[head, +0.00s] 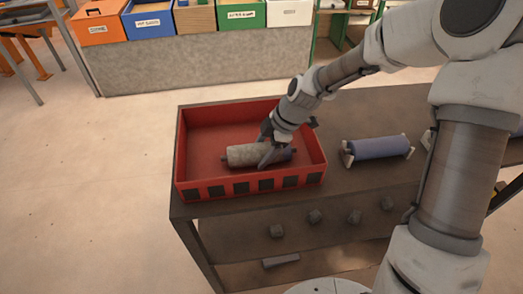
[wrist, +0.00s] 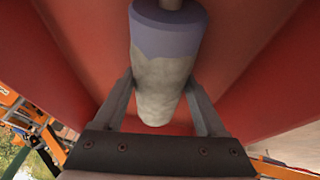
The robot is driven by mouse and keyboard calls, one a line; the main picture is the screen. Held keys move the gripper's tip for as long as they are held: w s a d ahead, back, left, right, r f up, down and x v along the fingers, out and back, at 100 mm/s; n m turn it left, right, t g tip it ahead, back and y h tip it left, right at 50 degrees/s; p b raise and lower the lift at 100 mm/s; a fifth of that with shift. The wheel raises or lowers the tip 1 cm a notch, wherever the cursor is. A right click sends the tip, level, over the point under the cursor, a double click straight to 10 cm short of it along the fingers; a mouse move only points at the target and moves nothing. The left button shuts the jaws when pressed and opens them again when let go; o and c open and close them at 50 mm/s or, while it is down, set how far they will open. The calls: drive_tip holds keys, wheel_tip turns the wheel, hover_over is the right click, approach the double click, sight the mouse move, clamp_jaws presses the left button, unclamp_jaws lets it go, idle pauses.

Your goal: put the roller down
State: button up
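A roller (head: 242,155) with a mottled grey surface is inside the red tray (head: 250,186), lying roughly level. In the wrist view the roller (wrist: 164,85) shows a blue-grey band at its far end and a short shaft. My gripper (head: 268,148) reaches down into the tray over the roller's right part. In the wrist view my gripper's fingers (wrist: 161,82) lie one on each side of the roller and appear to press on it. I cannot tell whether the roller touches the tray floor.
The tray stands on the left of a dark bench (head: 360,110). A blue roller (head: 378,147) on pale end supports stands right of the tray. Labelled bins (head: 150,20) line the back. The tray's left part is empty.

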drive_tip(key=o, duration=0.4)
drive_tip(key=shift+c, duration=0.2)
drive_tip(key=shift+r, duration=0.15)
drive_tip(key=p+v, duration=0.1)
drive_tip(key=v, duration=1)
drive_tip(key=shift+w+r, duration=0.1)
drive_tip(key=shift+d+r, duration=0.2)
drive_tip(key=shift+r, duration=0.15)
